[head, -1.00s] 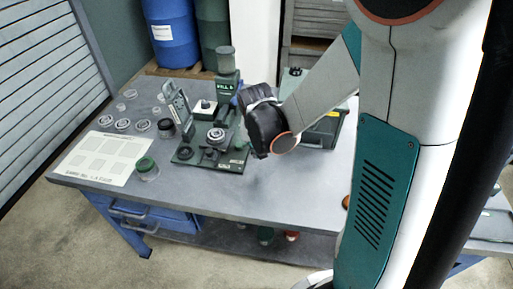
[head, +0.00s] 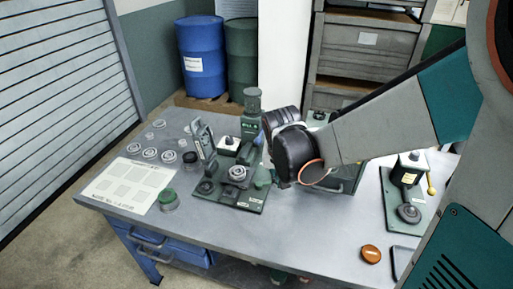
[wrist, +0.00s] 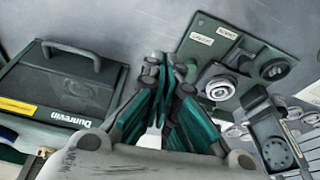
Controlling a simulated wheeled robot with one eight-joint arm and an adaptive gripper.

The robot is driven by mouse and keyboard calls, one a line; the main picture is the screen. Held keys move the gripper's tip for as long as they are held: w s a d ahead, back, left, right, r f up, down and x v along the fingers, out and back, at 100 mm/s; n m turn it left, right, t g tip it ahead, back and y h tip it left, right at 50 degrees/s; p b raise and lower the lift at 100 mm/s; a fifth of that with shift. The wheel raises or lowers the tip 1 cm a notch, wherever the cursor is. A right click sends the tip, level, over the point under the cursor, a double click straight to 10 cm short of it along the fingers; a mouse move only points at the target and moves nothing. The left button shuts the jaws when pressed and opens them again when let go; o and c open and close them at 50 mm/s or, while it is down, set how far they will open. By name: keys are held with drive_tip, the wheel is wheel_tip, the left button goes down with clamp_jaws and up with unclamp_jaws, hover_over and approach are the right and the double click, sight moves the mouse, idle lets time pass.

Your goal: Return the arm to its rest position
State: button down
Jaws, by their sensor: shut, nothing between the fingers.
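My gripper (wrist: 165,72) shows in the wrist view with its teal fingers closed together and nothing between them. In the head view the black wrist of my arm hangs over the table just right of the ring grinder, and hides most of the fingers. The ring grinder (head: 226,197) is a green-based device with a silver ring on it and a green column behind. In the wrist view its green base (wrist: 208,50) lies right of my fingertips. I cannot tell the exact height of the gripper above the table.
A dark green case (wrist: 65,100) stands left of the gripper in the wrist view. Rings, jars and a printed sheet (head: 128,187) lie at the table's left. Another green device (head: 405,200) and an orange disc (head: 371,254) are at the right. The front middle is clear.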

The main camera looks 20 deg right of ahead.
drive_tip(key=shift+r, duration=0.1)
drive_tip(key=s+a+r+n+t+b, duration=0.1)
drive_tip(key=s+a+r+n+t, duration=0.1)
drive_tip(key=s, duration=0.5)
drive_tip(key=s+a+r+n+t+y+b, duration=0.1)
drive_tip(key=s+a+r+n+t, duration=0.1)
drive_tip(key=s+r, duration=0.5)
drive_tip(key=shift+a+n+y+b, duration=0.3)
drive_tip(key=shift+a+n, duration=0.45)
drive_tip(key=shift+n, duration=0.25)
